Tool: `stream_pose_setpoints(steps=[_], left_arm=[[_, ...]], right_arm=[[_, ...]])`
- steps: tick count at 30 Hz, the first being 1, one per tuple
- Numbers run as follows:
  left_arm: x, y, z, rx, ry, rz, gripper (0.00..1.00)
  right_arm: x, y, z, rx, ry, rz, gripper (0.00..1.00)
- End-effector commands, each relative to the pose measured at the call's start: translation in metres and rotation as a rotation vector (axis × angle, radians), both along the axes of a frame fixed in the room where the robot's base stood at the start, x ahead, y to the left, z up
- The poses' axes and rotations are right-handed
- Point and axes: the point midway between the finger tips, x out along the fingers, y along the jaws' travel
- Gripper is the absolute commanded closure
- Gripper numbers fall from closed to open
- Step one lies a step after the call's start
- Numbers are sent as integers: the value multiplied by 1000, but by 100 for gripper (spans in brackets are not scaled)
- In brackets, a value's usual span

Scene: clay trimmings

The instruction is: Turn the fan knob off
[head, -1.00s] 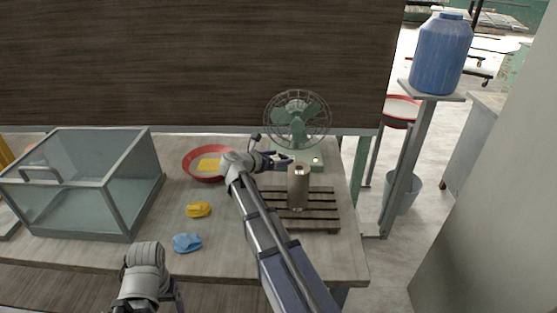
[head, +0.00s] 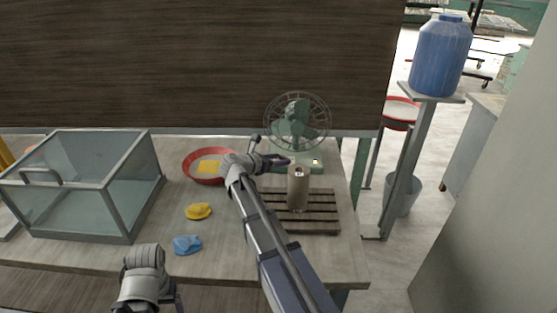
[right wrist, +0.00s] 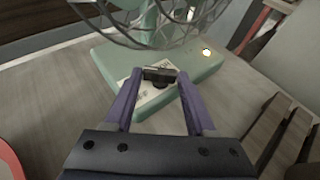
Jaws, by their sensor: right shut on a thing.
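The green fan (head: 297,112) stands at the back right of the table, its wire cage facing the room. Its green base (right wrist: 203,66) has a small pale panel (right wrist: 150,92) with a dark knob (right wrist: 160,75) and a small glowing light (right wrist: 206,52). My right gripper (head: 284,161) is at the front left of the base; in the right wrist view its purple fingers (right wrist: 160,80) are shut on the knob. My left gripper (head: 152,303) is only partly in view at the bottom, and its fingers are mostly hidden.
A tan cylinder (head: 298,188) stands on a wooden slatted rack (head: 320,222) just in front of the fan. A red dish (head: 192,178), yellow clay (head: 199,211), blue clay (head: 187,244) and a glass case (head: 100,185) lie to the left.

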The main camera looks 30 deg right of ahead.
Motion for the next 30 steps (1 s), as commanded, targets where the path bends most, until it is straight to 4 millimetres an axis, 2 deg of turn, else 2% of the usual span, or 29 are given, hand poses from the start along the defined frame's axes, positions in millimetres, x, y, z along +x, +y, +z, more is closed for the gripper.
stream_pose_setpoints(steps=[7,15,27,28,30], left_arm=[[0,0,0,0,0,0,15],[0,0,0,0,0,0,15],[0,0,0,0,0,0,15],[0,0,0,0,0,0,15],[0,0,0,0,0,0,15]], right_arm=[[-10,-2,0,2,0,134,100],[-11,-4,-1,3,1,326,100],[-9,-4,0,0,0,357,100],[-9,-4,0,0,0,357,42],[-9,-4,0,0,1,356,35]])
